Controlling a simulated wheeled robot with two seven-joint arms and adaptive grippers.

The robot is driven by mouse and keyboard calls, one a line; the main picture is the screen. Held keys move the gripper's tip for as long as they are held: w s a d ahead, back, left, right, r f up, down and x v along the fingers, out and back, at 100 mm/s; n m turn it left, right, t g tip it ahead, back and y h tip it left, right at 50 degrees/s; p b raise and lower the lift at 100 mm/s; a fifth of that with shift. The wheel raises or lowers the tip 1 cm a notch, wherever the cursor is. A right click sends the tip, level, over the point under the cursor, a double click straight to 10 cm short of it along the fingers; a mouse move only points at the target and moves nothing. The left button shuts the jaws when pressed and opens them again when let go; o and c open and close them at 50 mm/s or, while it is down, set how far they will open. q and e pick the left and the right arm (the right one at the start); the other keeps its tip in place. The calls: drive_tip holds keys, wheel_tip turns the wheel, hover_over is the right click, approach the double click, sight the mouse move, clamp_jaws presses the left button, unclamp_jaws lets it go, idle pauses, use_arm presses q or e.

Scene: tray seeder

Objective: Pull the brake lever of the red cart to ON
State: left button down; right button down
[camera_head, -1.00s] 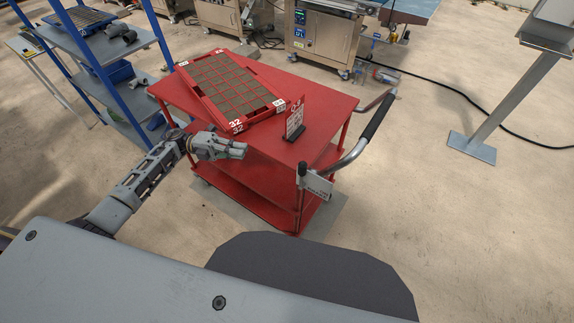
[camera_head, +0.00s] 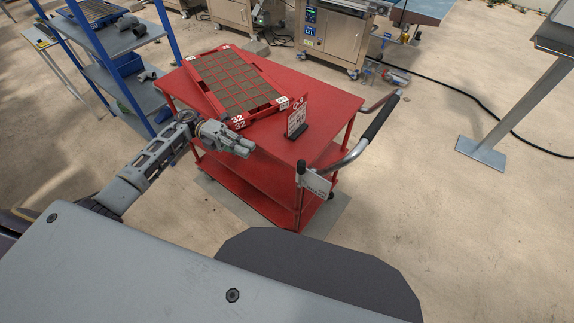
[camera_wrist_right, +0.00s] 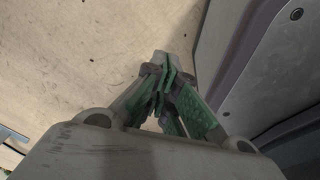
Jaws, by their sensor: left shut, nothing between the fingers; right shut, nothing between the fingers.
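The red cart (camera_head: 335,105) stands ahead of me in the head view. Its curved handle with a black grip (camera_head: 380,117) is on the right side. A brake lever with a black knob (camera_head: 301,166) rises at the cart's near corner, beside a small white label plate (camera_head: 318,183). The lettering is too small to read, so I cannot tell the lever's setting. My left gripper (camera_head: 248,148) is shut and empty, in front of the cart's near edge, left of the lever and apart from it. My right gripper (camera_wrist_right: 165,75) shows only in the right wrist view, shut and empty above the floor.
A red seed tray (camera_head: 232,122) and an upright sign card (camera_head: 297,117) stand on the cart top. A blue-posted shelf (camera_head: 165,50) is at the left. A grey post (camera_head: 495,130) stands at the right.

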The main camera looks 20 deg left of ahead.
sight(301, 175)
drive_tip(key=shift+a, duration=0.15)
